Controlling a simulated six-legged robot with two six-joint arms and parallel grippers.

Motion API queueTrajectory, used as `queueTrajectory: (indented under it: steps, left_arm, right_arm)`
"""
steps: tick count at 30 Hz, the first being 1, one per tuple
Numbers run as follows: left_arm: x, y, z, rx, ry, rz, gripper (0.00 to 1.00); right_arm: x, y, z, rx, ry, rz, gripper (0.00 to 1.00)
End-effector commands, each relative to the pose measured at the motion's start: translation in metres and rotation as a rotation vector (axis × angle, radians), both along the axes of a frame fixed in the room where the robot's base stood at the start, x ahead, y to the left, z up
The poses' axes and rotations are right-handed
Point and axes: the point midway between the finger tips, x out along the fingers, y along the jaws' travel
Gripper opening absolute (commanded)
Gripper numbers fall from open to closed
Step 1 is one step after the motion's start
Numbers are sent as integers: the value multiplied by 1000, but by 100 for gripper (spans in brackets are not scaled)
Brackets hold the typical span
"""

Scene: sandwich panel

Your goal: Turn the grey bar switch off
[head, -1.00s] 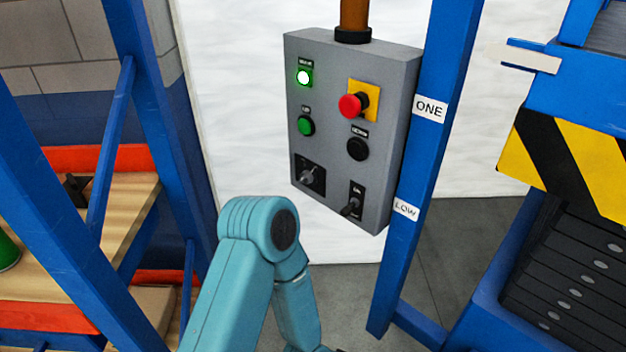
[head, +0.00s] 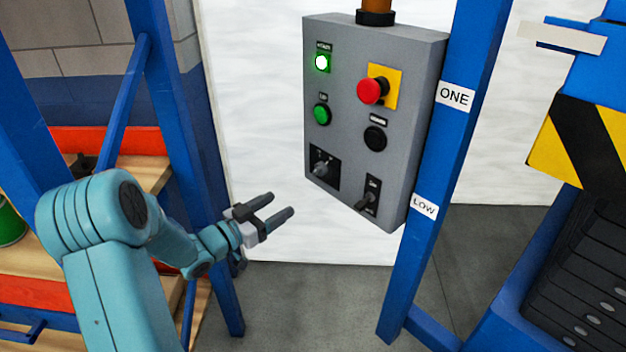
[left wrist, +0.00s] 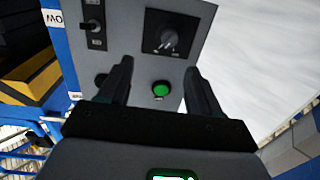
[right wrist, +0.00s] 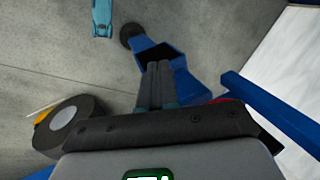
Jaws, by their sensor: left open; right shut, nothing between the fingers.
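A grey control box (head: 350,70) hangs from an orange pipe. Low on its left side is a black plate with a grey bar-shaped turning handle, the grey bar switch (head: 322,169); it also shows in the left wrist view (left wrist: 169,36). The bar looks slanted; its marks are too small to read. My left gripper (head: 281,205) is open and empty, below and left of the switch, apart from the box. In the left wrist view the fingers (left wrist: 158,68) are spread. My right gripper (right wrist: 157,65) is shut and empty, away from the box.
The box also bears a lit green lamp (head: 322,62), a red mushroom button (head: 370,90), a green button (head: 322,114), a black button (head: 375,138) and a small lever switch (head: 367,198). A blue post (head: 425,170) stands right of it, a shelf rack (head: 130,165) left.

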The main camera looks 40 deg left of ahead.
Motion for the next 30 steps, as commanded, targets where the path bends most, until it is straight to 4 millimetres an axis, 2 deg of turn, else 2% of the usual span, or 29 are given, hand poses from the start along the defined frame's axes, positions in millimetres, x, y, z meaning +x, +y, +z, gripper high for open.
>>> queueTrajectory:
  steps: [1, 3, 6, 8, 21, 24, 30]
  left_arm:
    - [-9, 11, 3, 25, -4, 19, 64]
    - [-12, 18, 7, 41, -9, 30, 64]
    - [-4, 18, 9, 45, -10, 29, 64]
    - [6, 18, 10, 44, -11, 28, 64]
    - [110, 15, 10, 42, -9, 28, 64]
    - [128, 15, 10, 42, -8, 28, 64]
    - [147, 16, 9, 41, -7, 30, 64]
  right_arm:
    - [0, 0, -3, 0, 0, 0, 0]
    - [0, 0, -3, 0, 0, 0, 0]
    - [0, 0, -1, 0, -1, 0, 0]
    - [0, 0, 0, 0, -1, 0, 0]
    - [0, 0, 14, 0, 0, 0, 0]
    - [0, 0, 16, 0, 0, 0, 0]
    - [0, 0, 18, 0, 0, 0, 0]
